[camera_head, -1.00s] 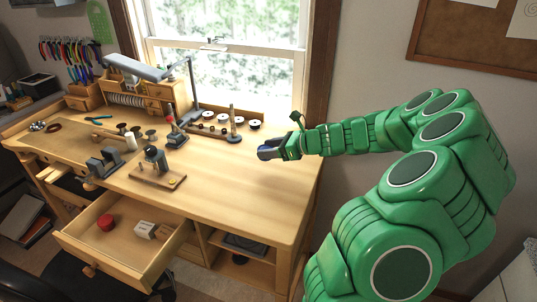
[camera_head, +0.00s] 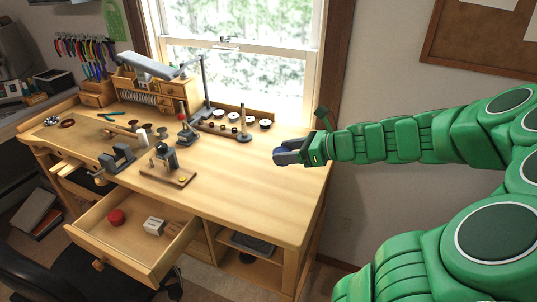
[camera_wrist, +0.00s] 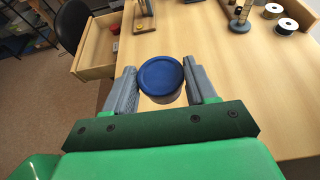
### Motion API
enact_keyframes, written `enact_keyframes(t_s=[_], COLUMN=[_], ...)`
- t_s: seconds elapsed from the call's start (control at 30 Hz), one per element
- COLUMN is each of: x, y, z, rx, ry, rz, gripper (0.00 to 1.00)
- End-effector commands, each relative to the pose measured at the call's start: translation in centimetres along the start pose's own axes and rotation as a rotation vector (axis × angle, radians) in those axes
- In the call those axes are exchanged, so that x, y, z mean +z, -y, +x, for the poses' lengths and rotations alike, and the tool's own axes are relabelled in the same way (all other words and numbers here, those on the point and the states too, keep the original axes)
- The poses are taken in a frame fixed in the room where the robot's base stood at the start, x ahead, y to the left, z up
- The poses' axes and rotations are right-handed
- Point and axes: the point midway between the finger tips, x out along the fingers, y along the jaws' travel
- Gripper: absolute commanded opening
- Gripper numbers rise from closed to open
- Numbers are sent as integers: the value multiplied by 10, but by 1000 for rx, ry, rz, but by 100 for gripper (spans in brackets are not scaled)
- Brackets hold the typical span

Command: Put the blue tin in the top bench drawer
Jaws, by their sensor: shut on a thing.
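The blue tin (camera_wrist: 160,76) is round with a flat lid and sits between the two grey fingers of my gripper (camera_wrist: 162,90) in the wrist view. My gripper (camera_head: 290,153) is shut on it over the right part of the bench top (camera_head: 245,200); whether the tin touches the wood I cannot tell. In the head view the tin (camera_head: 280,156) shows only as a small dark blue patch at the fingertips. The top bench drawer (camera_head: 128,249) is pulled open at the front left, below the bench top. It also shows at the upper left of the wrist view (camera_wrist: 96,70).
A red round tin (camera_head: 116,216) and a small white box (camera_head: 154,226) lie in the drawer, with free room around them. A wooden stand with a tool (camera_head: 167,165), a vise (camera_head: 117,158) and a spool rack (camera_head: 225,130) stand on the bench. A black chair (camera_head: 75,275) is beside the drawer.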

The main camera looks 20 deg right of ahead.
Motion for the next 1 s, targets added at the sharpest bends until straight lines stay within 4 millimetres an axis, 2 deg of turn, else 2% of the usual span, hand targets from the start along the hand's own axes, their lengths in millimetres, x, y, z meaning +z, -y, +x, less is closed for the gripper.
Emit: enact_keyframes(t_s=[0.27, 0.47, 0.7, 1.0], x=[2, 8, 18, 25], y=[-5, -29, -83, -160], z=[2, 31, 81, 131], rx=[9, 81, 224, 404], ry=[0, -1, -3, -3], rz=[-4, -35, -94, -169], gripper=[26, 26, 26, 26])
